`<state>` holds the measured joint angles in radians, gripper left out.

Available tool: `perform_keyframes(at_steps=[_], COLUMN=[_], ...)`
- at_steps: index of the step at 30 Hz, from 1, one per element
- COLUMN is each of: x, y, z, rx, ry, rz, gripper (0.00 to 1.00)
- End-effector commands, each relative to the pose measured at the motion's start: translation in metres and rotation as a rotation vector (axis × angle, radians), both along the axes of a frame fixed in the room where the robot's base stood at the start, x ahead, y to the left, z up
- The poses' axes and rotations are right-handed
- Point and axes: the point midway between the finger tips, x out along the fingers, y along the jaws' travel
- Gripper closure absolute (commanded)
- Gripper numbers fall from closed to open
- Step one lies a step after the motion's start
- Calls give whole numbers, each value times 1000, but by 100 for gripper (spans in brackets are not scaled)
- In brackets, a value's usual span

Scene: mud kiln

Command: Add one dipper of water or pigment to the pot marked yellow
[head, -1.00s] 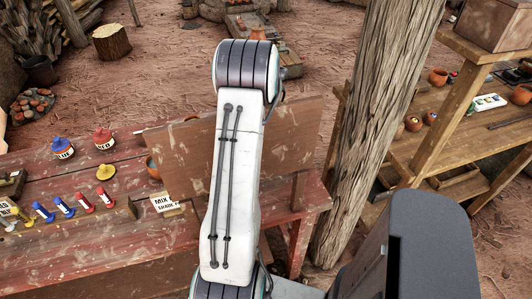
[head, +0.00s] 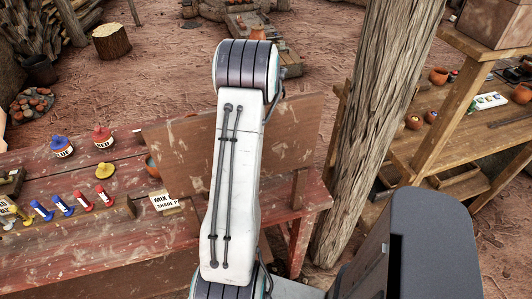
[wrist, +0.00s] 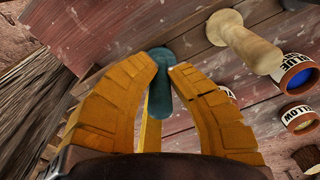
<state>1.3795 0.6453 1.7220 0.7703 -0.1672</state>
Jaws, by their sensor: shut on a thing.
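In the wrist view my gripper (wrist: 165,66) has its two orange fingers closed around a teal, round-ended tool (wrist: 160,85), which may be the dipper. A pale yellow strip shows below it between the fingers; I cannot tell if it is the same piece. The pot marked yellow (wrist: 297,112) stands at the right, apart from the gripper, with yellow showing at its mouth. The blue-labelled pot (wrist: 292,70) is beside it. In the head view my arm hides the gripper, and a yellow lid (head: 105,170) lies on the red table.
A pale wooden pestle-like tool (wrist: 243,42) is close to the gripper. In the head view an upright board (head: 180,158) and a mix sign (head: 164,202) stand on the table (head: 110,245). A red-lidded pot (head: 103,139) is at the back. A thick post (head: 365,120) rises at the right.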

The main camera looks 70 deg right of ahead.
Motion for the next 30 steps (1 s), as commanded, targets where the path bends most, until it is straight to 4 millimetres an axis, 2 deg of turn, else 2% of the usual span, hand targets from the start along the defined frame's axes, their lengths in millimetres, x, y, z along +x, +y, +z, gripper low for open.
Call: perform_keyframes(at_steps=[1,2,10,15,16,23,30], x=[0,0,0,0,0,0,0], y=[0,0,0,0,0,0,0], z=[0,0,0,0,0,0,0], rx=[0,0,0,0,0,0,0], ry=[0,0,0,0,0,0,0], rz=[0,0,0,0,0,0,0], gripper=[100,84,60,60,53,33,32])
